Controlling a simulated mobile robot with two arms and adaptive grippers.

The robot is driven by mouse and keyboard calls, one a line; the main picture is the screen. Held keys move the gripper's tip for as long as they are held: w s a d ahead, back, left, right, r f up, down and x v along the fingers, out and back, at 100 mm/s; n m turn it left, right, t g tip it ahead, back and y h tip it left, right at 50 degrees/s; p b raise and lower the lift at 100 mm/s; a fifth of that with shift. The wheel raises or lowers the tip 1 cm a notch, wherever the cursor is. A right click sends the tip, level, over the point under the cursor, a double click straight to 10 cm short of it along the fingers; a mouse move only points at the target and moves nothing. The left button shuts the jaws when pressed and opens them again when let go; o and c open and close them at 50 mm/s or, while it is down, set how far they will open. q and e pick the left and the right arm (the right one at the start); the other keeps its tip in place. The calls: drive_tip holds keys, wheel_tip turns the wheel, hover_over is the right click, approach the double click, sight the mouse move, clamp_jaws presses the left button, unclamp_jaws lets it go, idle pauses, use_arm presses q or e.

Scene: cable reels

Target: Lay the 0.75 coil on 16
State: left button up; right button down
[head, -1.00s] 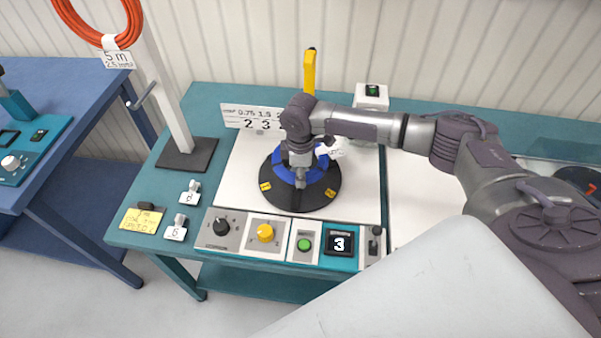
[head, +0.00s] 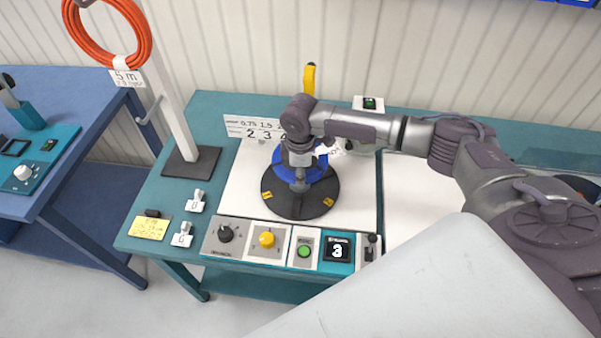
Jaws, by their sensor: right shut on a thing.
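My right gripper (head: 299,184) is pointing down over the black round turntable (head: 299,209) and is shut on the blue coil (head: 318,172). The coil shows around and behind the fingers, over the rear part of the turntable. It appears slightly raised, but its gap from the turntable is hard to judge. A white tag (head: 334,149) hangs by the coil, its writing too small to read. My gripper and forearm hide part of the coil. No label 16 is legible. My left gripper is out of view.
A card with numbers (head: 250,130) stands behind the turntable, beside a yellow upright lever (head: 309,78). A white post (head: 170,100) with an orange coil (head: 143,58) stands left. Small tagged weights (head: 183,237) lie front left.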

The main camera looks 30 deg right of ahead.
wheel_tip(320, 180, up, 4)
drive_tip(key=p, duration=0.4)
drive_tip(key=shift+r, duration=0.25)
drive_tip(key=shift+r+b, duration=0.2)
drive_tip(key=shift+b, duration=0.15)
drive_tip(key=shift+r, duration=0.7)
drive_tip(key=shift+f, duration=0.1)
